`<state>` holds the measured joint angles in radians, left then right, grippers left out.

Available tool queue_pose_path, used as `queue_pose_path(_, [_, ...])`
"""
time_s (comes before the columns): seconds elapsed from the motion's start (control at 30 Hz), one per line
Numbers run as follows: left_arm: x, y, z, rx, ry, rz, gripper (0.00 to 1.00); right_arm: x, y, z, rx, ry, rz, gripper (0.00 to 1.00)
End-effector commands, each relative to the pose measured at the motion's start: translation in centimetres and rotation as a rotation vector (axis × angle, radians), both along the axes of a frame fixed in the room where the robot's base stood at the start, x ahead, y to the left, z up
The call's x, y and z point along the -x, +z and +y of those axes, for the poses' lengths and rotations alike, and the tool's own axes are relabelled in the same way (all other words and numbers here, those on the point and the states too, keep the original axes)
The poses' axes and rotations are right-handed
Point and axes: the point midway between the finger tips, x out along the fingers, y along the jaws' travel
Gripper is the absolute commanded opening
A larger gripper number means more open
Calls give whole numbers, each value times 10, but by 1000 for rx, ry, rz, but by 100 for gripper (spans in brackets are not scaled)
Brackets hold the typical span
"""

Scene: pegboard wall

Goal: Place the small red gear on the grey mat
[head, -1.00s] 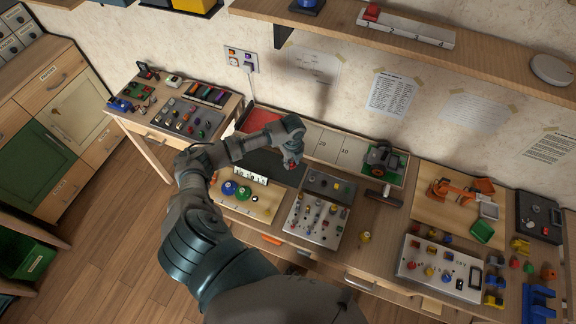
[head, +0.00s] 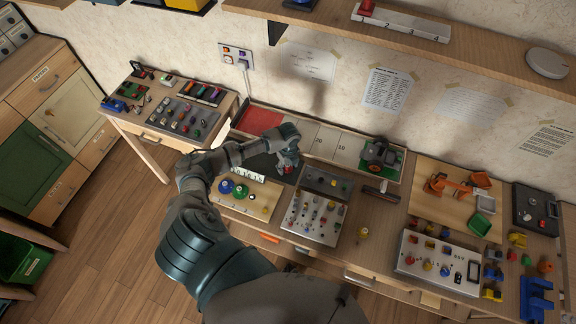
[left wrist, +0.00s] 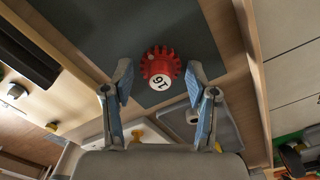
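The small red gear (left wrist: 161,70), with a white round label, shows in the left wrist view between and just beyond the fingertips of my left gripper (left wrist: 159,84). The fingers are open, with a gap on each side of the gear. The gear appears over the dark grey mat (left wrist: 110,28), near its edge; I cannot tell for certain that it rests flat. In the head view my left gripper (head: 288,164) is low over the right part of the grey mat (head: 262,163) and mostly hides the gear. My right gripper is not in view.
A red mat (head: 258,121) and pale numbered panels (head: 328,143) lie beside the grey mat. A grey tray (head: 325,182), a panel of small parts (head: 312,218) and a board with coloured gears (head: 262,200) stand close in front. A shelf (head: 330,25) is above.

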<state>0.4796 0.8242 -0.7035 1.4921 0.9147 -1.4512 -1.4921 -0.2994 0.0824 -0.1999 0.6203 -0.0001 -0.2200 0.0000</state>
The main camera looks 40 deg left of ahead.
Motion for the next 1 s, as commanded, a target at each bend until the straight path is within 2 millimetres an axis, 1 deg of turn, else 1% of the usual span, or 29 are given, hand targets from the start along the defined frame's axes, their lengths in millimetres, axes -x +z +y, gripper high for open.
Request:
queue_pose_path(0.17, [0,1,0,0,0,0,58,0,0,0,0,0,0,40])
queue_pose_path(0.27, [-1,7,0,1,-1,-3,58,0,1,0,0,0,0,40])
queue_pose_path(0.37, [-1,23,0,0,-1,-3,58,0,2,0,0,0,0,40])
queue_pose_path(0.6, [-1,77,-1,0,-1,-4,58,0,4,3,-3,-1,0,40])
queue_pose_path(0.7, [-1,97,-1,-1,0,-4,58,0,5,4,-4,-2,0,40])
queue_pose_path(0.83, [-1,114,-1,0,0,-2,58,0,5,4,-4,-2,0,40])
queue_pose_path(1.0, [0,122,-2,1,0,0,58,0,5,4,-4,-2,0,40])
